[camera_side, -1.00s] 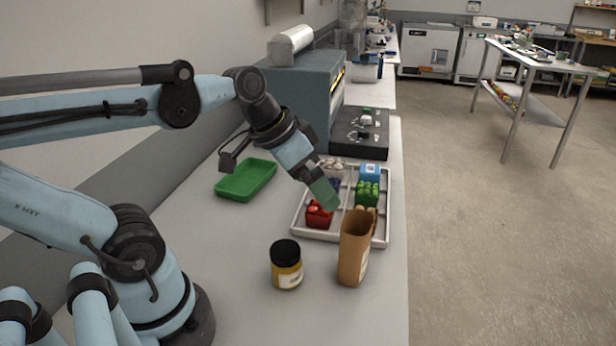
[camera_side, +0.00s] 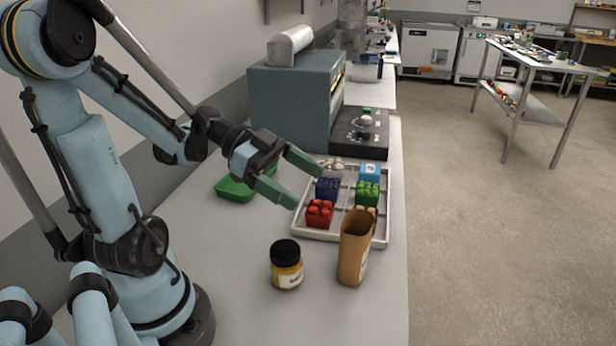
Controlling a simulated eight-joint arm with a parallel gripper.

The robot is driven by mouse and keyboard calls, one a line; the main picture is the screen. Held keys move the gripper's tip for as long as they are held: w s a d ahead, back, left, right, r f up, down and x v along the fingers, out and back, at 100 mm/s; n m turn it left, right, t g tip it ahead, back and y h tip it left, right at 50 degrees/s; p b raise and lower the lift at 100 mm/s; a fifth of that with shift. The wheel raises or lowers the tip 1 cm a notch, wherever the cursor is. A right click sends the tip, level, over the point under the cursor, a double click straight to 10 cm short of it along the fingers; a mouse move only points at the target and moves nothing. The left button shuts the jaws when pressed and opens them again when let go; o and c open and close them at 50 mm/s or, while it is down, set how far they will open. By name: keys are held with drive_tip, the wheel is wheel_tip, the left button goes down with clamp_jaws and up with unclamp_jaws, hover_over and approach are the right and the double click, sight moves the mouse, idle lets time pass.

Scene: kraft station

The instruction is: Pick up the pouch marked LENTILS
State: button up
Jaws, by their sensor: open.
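A brown kraft pouch (camera_side: 354,250) stands upright on the grey counter at the front edge of a white tray, overlapping the tray's near right corner in this view. Its top looks open, and a white label shows at its right side, too small and angled to read. My gripper (camera_side: 308,184) is open and empty, its two green fingers spread above the left part of the tray (camera_side: 297,224). It is behind and to the left of the pouch, clear of it.
The tray holds red (camera_side: 319,213), dark blue (camera_side: 328,188) and green (camera_side: 367,193) small boxes among others. A large grey machine (camera_side: 290,105) stands at the back.

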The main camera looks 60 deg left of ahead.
sight(357, 222)
drive_tip(key=w+d+f, duration=0.2)
drive_tip(key=d+f, duration=0.1)
drive_tip(key=w+d+f, duration=0.1)
drive_tip(key=d, duration=0.1)
drive_tip(key=shift+w+f, duration=0.15)
drive_tip(key=shift+f, duration=0.05)
drive_tip(key=shift+w+a+x, duration=0.1)
drive_tip(key=shift+w+x, duration=0.1)
drive_tip(key=shift+x, duration=1.2)
drive_tip(key=shift+w+a+x, duration=0.1)
drive_tip(key=shift+w+x, duration=0.05)
drive_tip(key=shift+x, duration=1.3)
drive_tip(key=c, duration=1.3)
drive_tip(key=shift+o, duration=0.2)
drive_tip(key=shift+r, duration=0.2)
